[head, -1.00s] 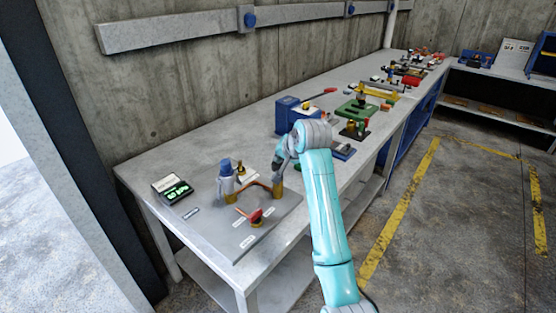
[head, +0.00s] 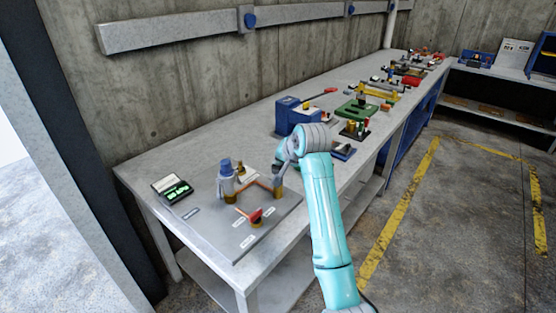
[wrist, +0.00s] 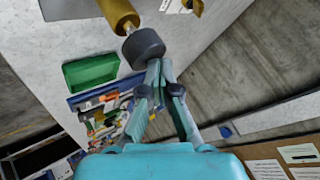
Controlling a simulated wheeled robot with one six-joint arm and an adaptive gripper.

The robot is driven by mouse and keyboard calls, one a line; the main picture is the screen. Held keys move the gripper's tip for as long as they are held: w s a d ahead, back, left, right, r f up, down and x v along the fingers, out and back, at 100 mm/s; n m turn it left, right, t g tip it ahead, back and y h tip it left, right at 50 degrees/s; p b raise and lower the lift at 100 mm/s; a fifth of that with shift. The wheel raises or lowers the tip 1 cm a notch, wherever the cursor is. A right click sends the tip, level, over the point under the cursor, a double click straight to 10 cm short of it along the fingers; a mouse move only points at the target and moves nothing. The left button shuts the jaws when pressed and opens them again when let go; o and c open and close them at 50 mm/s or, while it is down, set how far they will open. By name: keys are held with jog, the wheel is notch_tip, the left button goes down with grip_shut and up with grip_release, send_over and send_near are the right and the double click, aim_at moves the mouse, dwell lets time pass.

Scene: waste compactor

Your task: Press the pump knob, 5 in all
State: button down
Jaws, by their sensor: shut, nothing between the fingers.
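The pump knob (wrist: 143,48) is a dark round cap on a brass pump body (wrist: 118,12) in the wrist view. A short stretch of thin rod shows between them. My gripper (wrist: 159,66) is shut and empty, with its fingertips at the knob's edge; contact is hard to judge. In the head view the pump (head: 277,188) stands on the grey plate (head: 230,240), with my gripper (head: 278,176) at its top, and the knob is hard to make out. A display (head: 177,190) with lit green digits, apparently 55 kPa, lies to the left.
A grey-blue capped brass cylinder (head: 227,180) stands left of the pump. A red-handled valve (head: 255,216) is on the plate's front part. A blue box (head: 297,113) and a green-based device (head: 358,112) stand farther back on the bench. Bare bench lies behind the plate.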

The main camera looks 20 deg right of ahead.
aim_at(279, 167)
jog(key=shift+f, duration=0.5)
jog(key=shift+r, duration=0.15)
dwell(0.5)
jog(key=shift+r, duration=2.25)
jog(key=shift+r, duration=2.5)
jog(key=shift+r, duration=0.1)
notch_tip(279, 167, up, 4)
jog(key=shift+f, duration=0.2)
